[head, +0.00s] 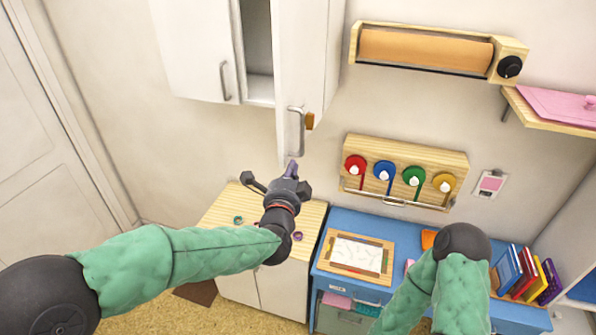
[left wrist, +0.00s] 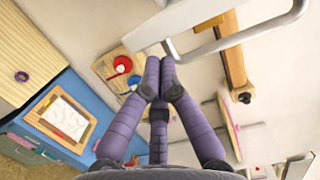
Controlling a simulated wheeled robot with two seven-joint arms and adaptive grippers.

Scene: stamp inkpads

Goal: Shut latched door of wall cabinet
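The white wall cabinet shows at the top of the head view, with its dim inside (head: 258,45) visible. Its right door (head: 300,60) stands open, swung out toward me. The door carries a metal bar handle (head: 297,132) near its lower end, and a small orange-brown piece (head: 310,121) beside it may be the latch. The handle also shows large in the left wrist view (left wrist: 245,38). My left gripper (head: 291,170) is just below the door's lower end. In the left wrist view its purple fingers (left wrist: 160,62) are together and empty, apart from the handle. My right gripper is out of view.
The left cabinet door (head: 190,50) looks shut. A wooden roll holder (head: 425,50) and a rack of coloured reels (head: 405,170) are on the wall at right. Below stand a wood-topped cabinet (head: 225,215) and a blue desk (head: 345,222). Air left of the open door is free.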

